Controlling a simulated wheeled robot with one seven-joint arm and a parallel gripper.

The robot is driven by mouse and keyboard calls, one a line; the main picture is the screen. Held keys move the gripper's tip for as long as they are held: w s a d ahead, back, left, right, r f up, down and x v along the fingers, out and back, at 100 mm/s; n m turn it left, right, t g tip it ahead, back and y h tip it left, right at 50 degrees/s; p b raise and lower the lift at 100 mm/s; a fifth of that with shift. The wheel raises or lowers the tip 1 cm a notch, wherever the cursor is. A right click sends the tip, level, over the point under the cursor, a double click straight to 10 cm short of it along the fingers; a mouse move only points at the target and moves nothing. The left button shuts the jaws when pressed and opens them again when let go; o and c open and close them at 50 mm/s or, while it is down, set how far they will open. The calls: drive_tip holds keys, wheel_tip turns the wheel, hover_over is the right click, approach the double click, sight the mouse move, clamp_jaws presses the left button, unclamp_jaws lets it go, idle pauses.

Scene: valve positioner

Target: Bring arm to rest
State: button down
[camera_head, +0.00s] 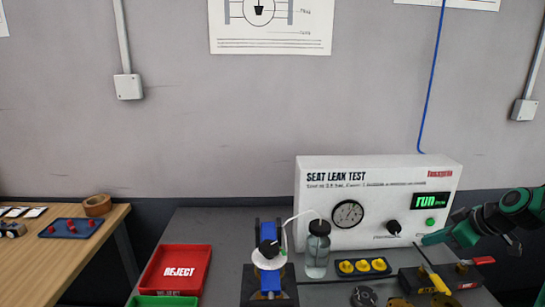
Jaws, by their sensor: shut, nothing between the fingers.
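My arm reaches in from the right edge, green with dark joints. My gripper (432,239) is at its left end, shut and empty. It is in front of the lower right of the white seat leak test box (378,176), below the green lit "run" display (431,200) and near the box's black knob (394,227). I cannot tell whether it touches the box. The finger detail is small.
A blue valve fixture (270,281), a bottle (317,250), a dark tray with yellow pieces (362,267) and a yellow-handled tool (438,281) stand on the dark bench. A red reject tray (176,270) is left. A wooden table (80,262) stands farther left.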

drive_tip(key=s+a+r+m+g+h, duration=0.1)
drive_tip(key=s+a+r+m, duration=0.15)
drive_tip(key=a, duration=0.45)
drive_tip(key=s+a+r+m+g+h, duration=0.1)
drive_tip(key=s+a+r+m, duration=0.1)
drive_tip(key=s+a, duration=0.35)
drive_tip(key=s+a+r+m+g+h, duration=0.1)
drive_tip(key=s+a+r+m, duration=0.1)
drive_tip(key=a, duration=0.7)
drive_tip(key=s+d+m+g, duration=0.2)
drive_tip(key=s+d, duration=0.3)
drive_tip(key=s, duration=0.3)
drive_tip(key=s+d+f+m+g, duration=0.1)
drive_tip(key=s+d+m, duration=0.3)
drive_tip(key=s, duration=0.5)
drive_tip(key=shift+s+d+f+g+y, duration=0.15)
drive_tip(key=shift+d+f+g+y, duration=0.15)
drive_tip(key=shift+d+g, duration=0.75)
drive_tip(key=shift+d+t, duration=0.1)
drive_tip(key=shift+t, duration=0.15)
drive_tip(key=shift+w+f, duration=0.25)
drive_tip(key=shift+w, duration=0.4)
